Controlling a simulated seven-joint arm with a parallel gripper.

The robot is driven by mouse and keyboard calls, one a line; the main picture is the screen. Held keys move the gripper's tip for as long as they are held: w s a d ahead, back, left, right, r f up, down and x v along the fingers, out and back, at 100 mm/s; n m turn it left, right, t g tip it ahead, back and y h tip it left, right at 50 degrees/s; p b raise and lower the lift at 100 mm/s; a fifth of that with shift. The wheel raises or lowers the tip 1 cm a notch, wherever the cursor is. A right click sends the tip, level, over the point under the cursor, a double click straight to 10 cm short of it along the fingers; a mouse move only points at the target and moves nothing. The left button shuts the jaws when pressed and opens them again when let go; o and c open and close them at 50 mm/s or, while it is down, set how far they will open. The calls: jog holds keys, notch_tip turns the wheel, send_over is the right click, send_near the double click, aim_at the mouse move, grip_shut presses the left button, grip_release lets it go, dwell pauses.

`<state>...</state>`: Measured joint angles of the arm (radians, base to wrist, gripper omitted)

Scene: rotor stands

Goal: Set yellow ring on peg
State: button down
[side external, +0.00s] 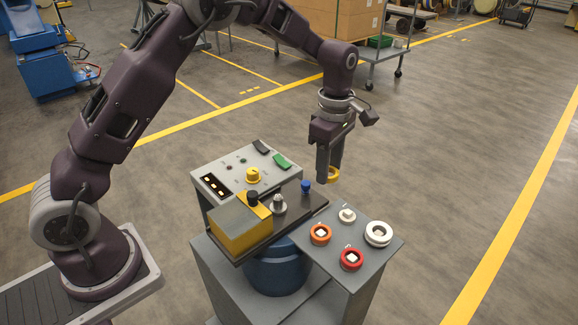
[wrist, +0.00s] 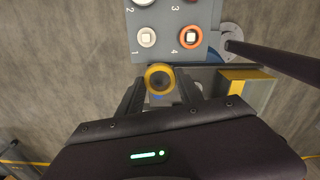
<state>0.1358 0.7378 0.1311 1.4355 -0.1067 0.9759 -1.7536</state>
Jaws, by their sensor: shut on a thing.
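The yellow ring (side external: 333,178) is between the fingertips of my gripper (side external: 329,168), which is shut on it in the air. It also shows in the wrist view (wrist: 160,66), between the fingers (wrist: 160,90). Below the gripper, the grey panel (side external: 372,265) has a bare white square peg (side external: 347,214), marked 1 in the wrist view (wrist: 147,37). An orange ring (side external: 320,234), a red ring (side external: 351,259) and a white ring (side external: 378,233) sit around the panel's other pegs. The yellow ring is apart from and above the panel.
A dark tray at left carries a blue knob-topped piece (side external: 305,187), a grey piece (side external: 278,204), a black-topped piece (side external: 253,198) and a yellow block (side external: 240,227). Behind it stands a control box (side external: 230,164) with a yellow knob. Open floor lies to the right.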

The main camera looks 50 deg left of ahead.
send_over(348, 212)
jog(key=shift+f, duration=2.85)
jog(key=shift+f, duration=0.2)
jog(key=shift+f, duration=0.1)
jog(key=shift+f, duration=0.65)
jog(key=shift+f, duration=1.4)
jog(key=c, duration=0.7)
grip_release()
